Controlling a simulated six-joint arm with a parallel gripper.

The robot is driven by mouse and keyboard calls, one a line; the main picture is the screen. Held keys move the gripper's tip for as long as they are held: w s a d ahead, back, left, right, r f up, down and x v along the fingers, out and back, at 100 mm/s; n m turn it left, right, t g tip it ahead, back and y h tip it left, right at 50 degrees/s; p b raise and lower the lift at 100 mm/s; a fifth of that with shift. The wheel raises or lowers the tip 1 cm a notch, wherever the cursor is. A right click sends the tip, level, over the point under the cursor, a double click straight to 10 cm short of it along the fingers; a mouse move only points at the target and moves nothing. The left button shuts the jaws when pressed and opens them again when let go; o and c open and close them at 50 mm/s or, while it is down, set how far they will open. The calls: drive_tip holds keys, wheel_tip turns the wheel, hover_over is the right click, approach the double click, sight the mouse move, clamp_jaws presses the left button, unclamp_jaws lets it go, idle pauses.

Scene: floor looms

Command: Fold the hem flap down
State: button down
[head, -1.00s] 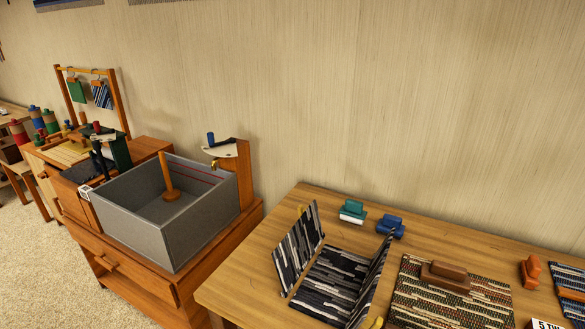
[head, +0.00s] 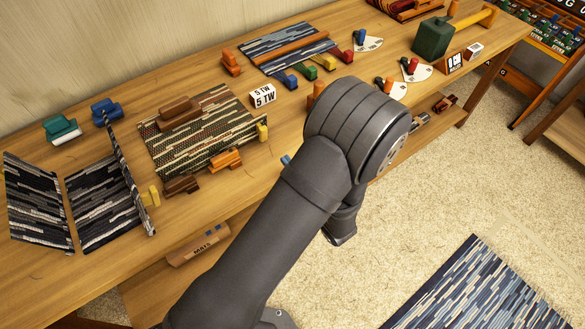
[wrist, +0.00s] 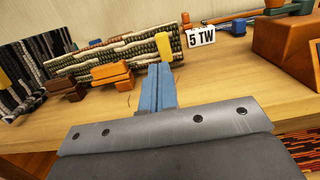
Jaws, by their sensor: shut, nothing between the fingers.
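A dark grey-and-black striped mat (head: 100,215) lies on the bench at the left of the head view. One flap (head: 130,180) stands up along its right side, with a yellow tab (head: 150,196) beside it. Another flap (head: 38,205) is raised and tilted on its left side. Part of this striped cloth shows at the left edge of the wrist view (wrist: 20,80). My gripper (wrist: 158,90) has blue fingers, shut and empty, at the bench's front edge, well right of the flaps. In the head view my arm hides most of it.
A beige-and-green woven mat (head: 215,140) carries a brown block (head: 182,113) and has a yellow tab (head: 262,131). Orange (head: 226,159) and brown (head: 182,185) blocks lie before it. A "5 TW" block (head: 262,96) stands near. Teal (head: 62,128) and blue (head: 106,112) blocks sit behind.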

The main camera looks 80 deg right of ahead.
sight(264, 132)
drive_tip(key=x, duration=0.9)
drive_tip(key=shift+w+d, duration=0.2)
drive_tip(key=shift+w, duration=0.05)
